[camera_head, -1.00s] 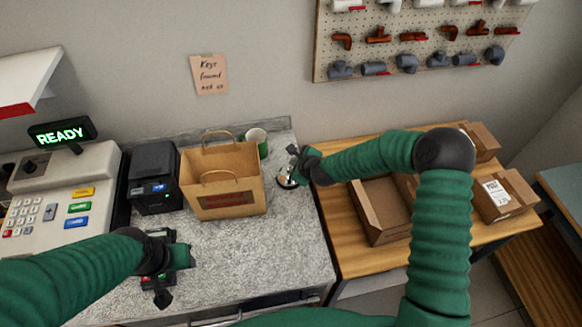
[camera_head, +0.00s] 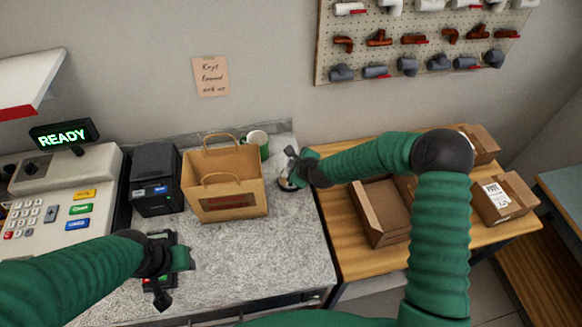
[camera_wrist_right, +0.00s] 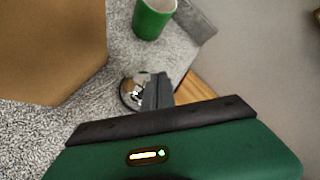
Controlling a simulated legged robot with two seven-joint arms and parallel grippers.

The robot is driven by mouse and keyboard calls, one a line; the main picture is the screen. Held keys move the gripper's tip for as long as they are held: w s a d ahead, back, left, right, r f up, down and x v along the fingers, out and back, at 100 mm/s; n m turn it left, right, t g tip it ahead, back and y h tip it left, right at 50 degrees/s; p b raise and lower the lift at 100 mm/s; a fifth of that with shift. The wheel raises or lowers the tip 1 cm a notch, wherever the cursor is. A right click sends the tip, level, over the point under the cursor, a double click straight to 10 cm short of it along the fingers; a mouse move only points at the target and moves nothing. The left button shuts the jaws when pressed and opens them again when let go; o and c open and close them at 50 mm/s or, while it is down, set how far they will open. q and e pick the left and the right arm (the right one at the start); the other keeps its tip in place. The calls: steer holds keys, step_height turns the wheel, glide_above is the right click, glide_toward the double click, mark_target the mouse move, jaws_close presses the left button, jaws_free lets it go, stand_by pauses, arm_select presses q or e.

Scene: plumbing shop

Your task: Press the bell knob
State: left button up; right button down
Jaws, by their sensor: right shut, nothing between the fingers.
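The bell (camera_head: 285,186) stands near the right edge of the grey speckled counter (camera_head: 270,250). Its silver dome and dark base show in the right wrist view (camera_wrist_right: 129,92). My right gripper (camera_head: 291,158) is shut and empty, right at the bell, and hides part of it. In the right wrist view its fingers (camera_wrist_right: 157,92) overlap the dome's right side and point down at it. I cannot tell whether they touch the bell; the knob is not clearly visible. My left gripper (camera_head: 163,292) is over a card terminal (camera_head: 158,240) at the counter's front; its jaws are unclear.
A brown paper bag (camera_head: 225,185) stands left of the bell. A green and white mug (camera_head: 257,142) stands behind it. A black printer (camera_head: 154,180) and a cash register (camera_head: 65,190) are further left. Right of the counter, a wooden table (camera_head: 350,262) holds cardboard boxes (camera_head: 378,215).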

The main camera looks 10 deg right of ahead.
steer(key=shift+a+r, duration=0.35)
steer(key=shift+a, duration=0.2)
arm_select(q)
steer(key=p+v, duration=0.4)
steer(key=shift+w+a+r, duration=0.25)
steer(key=shift+w+r, duration=0.1)
arm_select(e)
steer(key=r, duration=0.6)
steer(key=shift+d, duration=0.2)
steer(key=shift+f, duration=0.1)
